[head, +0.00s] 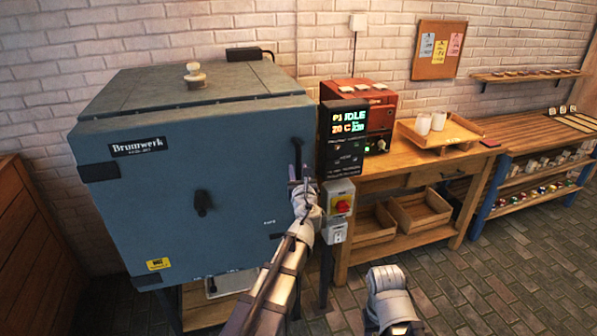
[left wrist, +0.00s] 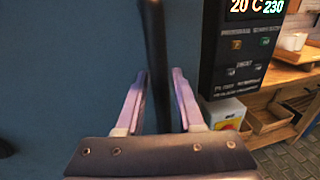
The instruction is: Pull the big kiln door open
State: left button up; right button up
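The big blue-grey kiln (head: 150,210) stands at the left in the head view, its front door closed. A dark vertical handle bar (head: 297,155) is at the door's right edge. My left gripper (head: 303,188) is at the lower part of this bar. In the left wrist view the bar (left wrist: 154,50) runs between the two pale fingers of the left gripper (left wrist: 157,95). The fingers are apart, with a gap showing on the right side of the bar. The gripper's far side is hidden in the head view.
A control box (head: 343,140) with a lit display and a red-and-yellow switch (head: 340,204) stand close right of the handle. A wooden table (head: 400,178) with a tray (head: 425,143) and cups is further right. The brick floor (head: 500,285) at the front right is clear.

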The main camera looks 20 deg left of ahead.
pick_arm(q)
grip_shut()
dwell(1.1)
